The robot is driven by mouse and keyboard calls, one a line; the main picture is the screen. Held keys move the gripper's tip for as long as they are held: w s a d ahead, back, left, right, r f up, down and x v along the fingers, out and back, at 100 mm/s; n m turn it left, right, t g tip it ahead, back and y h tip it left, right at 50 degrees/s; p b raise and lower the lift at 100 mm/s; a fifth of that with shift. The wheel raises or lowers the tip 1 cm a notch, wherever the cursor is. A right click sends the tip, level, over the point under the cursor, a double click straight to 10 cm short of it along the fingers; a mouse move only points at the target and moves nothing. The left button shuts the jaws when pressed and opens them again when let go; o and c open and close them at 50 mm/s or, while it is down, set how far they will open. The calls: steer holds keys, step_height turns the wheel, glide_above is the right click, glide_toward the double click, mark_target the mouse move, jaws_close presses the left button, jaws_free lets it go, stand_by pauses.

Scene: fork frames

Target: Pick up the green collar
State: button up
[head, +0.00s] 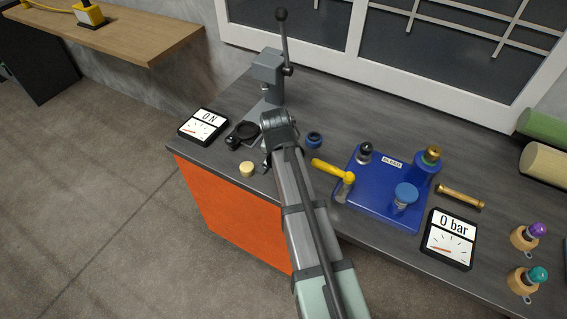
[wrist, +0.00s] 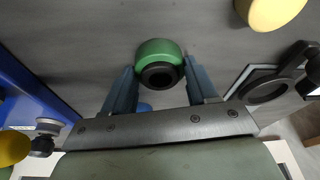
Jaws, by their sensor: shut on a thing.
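The green collar (wrist: 158,52), a short ring with a dark bore, sits between the tips of my two blue-grey fingers in the wrist view. My gripper (wrist: 159,72) is shut on it, one finger on each side. In the head view my wrist (head: 280,124) is over the bench, right of the black ring fixture, and my arm hides the collar and most of the fingers. I cannot tell whether the collar touches the bench.
A cream disc (head: 247,170) and the grey lever press (head: 270,75) are on the left. A blue ring (head: 314,139) lies close right of my wrist. The blue bleed block (head: 375,205) with its yellow handle (head: 332,171) and a gauge (head: 449,239) stand to the right.

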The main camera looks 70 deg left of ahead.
steer(key=shift+c, duration=0.8)
